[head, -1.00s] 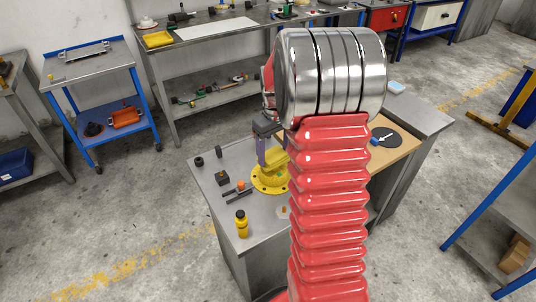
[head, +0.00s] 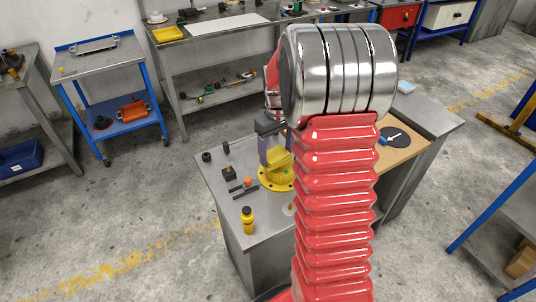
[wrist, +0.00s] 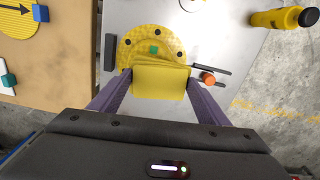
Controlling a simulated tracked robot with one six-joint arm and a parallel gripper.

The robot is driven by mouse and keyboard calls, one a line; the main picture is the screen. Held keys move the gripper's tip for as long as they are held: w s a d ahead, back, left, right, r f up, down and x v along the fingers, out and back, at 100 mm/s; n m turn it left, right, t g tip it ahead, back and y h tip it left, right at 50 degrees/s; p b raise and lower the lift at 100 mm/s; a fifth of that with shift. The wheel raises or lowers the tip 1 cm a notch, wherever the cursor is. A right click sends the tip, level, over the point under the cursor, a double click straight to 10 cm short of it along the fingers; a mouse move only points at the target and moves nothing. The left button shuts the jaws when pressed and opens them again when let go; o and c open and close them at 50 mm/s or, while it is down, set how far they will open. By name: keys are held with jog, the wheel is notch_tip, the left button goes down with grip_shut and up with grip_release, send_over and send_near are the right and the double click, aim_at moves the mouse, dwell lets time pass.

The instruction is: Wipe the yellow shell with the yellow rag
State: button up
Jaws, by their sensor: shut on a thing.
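My gripper (wrist: 158,92) is shut on the yellow rag (wrist: 160,82), a folded cloth between the two purple fingers in the wrist view. The yellow shell (wrist: 133,51) lies just beyond it, with a round flange with dark holes and a small green spot on its middle. The rag overlaps the shell's near part in this view; whether it touches the shell I cannot tell. In the head view, the shell (head: 270,184) sits on the grey bench, and my gripper (head: 274,152) is over its far side. My arm hides part of both.
A yellow bottle (head: 248,221) stands at the bench's near left. Dark blocks, rods and an orange-topped piece (wrist: 208,77) lie beside the shell. A wooden board (wrist: 62,60) with a black-arrow disc (wrist: 18,18) is on the other side.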

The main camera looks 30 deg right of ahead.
jog(key=shift+d, duration=0.15)
jog(key=shift+s+d+f, duration=0.1)
jog(key=shift+d, duration=0.8)
jog(key=shift+d, duration=0.1)
jog(key=shift+d, duration=0.9)
jog(key=shift+r, duration=3.65)
